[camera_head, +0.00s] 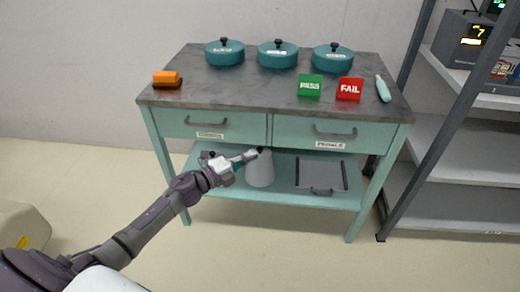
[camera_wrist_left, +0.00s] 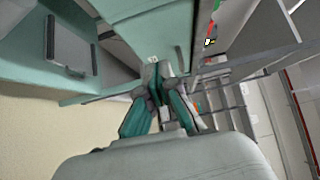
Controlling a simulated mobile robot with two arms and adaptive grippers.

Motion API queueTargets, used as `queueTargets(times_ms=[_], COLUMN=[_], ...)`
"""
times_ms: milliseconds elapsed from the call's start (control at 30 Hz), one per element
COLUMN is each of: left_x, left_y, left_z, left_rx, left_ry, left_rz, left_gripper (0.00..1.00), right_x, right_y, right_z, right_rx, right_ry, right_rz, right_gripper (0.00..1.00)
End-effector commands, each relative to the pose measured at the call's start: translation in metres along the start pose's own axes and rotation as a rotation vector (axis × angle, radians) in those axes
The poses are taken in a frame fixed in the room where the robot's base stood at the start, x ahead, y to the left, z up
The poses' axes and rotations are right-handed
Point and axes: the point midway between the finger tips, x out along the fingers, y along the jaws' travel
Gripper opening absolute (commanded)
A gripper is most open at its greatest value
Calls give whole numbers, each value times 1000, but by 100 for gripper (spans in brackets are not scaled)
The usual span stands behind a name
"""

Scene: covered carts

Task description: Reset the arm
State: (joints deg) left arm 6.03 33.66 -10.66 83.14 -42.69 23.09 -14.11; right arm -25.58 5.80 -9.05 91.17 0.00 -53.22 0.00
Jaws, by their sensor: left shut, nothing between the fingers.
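My left arm comes in from the lower left in the head view. Its gripper (camera_head: 256,153) is in front of the teal cart (camera_head: 268,128), just under the left drawer's edge and near a pale conical vessel (camera_head: 260,172) on the lower shelf. Whether it touches the vessel I cannot tell. In the left wrist view the gripper (camera_wrist_left: 155,72) shows its fingers together, with nothing between them, pointing at the cart's teal front. My right gripper is not in view.
Three teal lidded pots (camera_head: 277,55) stand along the cart's back. An orange-topped block (camera_head: 167,79), a green PASS sign (camera_head: 310,86), a red FAIL sign (camera_head: 349,89) and a teal handheld tool (camera_head: 383,89) are on top. A grey shelf rack (camera_head: 460,145) stands at right.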

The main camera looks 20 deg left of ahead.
Motion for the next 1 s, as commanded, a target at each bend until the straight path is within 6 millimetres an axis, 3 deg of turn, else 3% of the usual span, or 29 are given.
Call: queueTargets(times_ms=[233, 367, 467, 567, 733, 833, 1000], left_x=[-7, -13, -31, -64, -131, -169, -217], left_y=[1, 26, 76, 140, 236, 275, 312], left_z=[0, -2, -6, -21, -74, -111, -169], left_rx=[-6, -126, -349, -609, -966, -1118, -1295], left_ry=[-4, -94, -272, -487, -800, -941, -1110], left_rz=[1, 22, 79, 178, 381, 499, 664], left_gripper=[0, 0, 0, 0, 0, 0, 0], right_x=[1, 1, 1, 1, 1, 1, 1], right_y=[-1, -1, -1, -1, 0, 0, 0], right_z=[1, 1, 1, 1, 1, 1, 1], right_rx=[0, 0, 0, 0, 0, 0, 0], right_ry=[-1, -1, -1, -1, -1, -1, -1], right_rz=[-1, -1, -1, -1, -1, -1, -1], right_gripper=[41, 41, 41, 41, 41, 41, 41])
